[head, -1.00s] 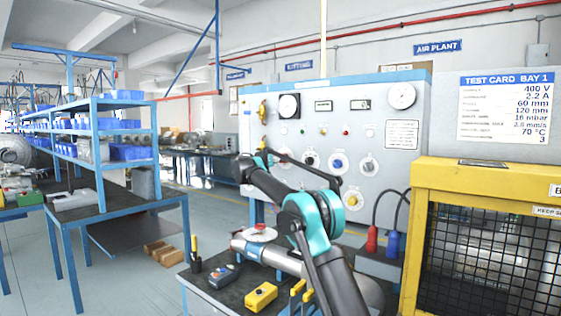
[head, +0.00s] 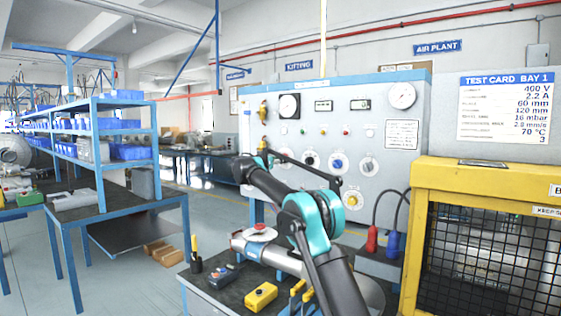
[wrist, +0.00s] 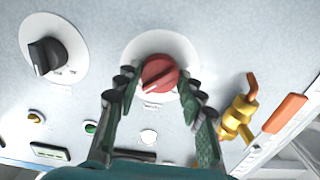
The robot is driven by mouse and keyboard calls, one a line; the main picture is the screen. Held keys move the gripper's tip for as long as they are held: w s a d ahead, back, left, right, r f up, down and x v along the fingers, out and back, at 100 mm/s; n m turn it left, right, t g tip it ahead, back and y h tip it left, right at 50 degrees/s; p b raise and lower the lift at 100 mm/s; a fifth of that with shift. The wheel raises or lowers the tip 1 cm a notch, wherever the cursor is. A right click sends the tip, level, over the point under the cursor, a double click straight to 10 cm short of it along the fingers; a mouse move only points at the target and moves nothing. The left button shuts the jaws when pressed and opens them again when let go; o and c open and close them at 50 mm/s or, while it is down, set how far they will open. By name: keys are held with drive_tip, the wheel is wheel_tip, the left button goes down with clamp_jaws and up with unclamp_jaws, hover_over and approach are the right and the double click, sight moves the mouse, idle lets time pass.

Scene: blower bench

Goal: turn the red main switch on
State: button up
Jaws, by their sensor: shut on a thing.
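The red main switch (wrist: 160,73) is a red rotary knob on a white round plate on the grey panel, seen in the wrist view. Its ridge lies slanted, from lower left to upper right. My gripper (wrist: 158,90) has a dark green finger on each side of the knob and is shut on it. A small label below the knob is too blurred to read. In the head view my arm reaches to the left part of the panel (head: 300,104), and I cannot make out the red switch there.
A black knob (wrist: 46,55) is left of the switch in the wrist view. A brass valve (wrist: 238,117) with an orange handle is close to the right finger. In the head view a bench (head: 215,292) stands below the arm, and a yellow cage (head: 480,180) stands at right.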

drive_tip(key=o, duration=1.2)
drive_tip(key=shift+c, duration=0.2)
drive_tip(key=v, duration=1.2)
drive_tip(key=shift+a, duration=0.1)
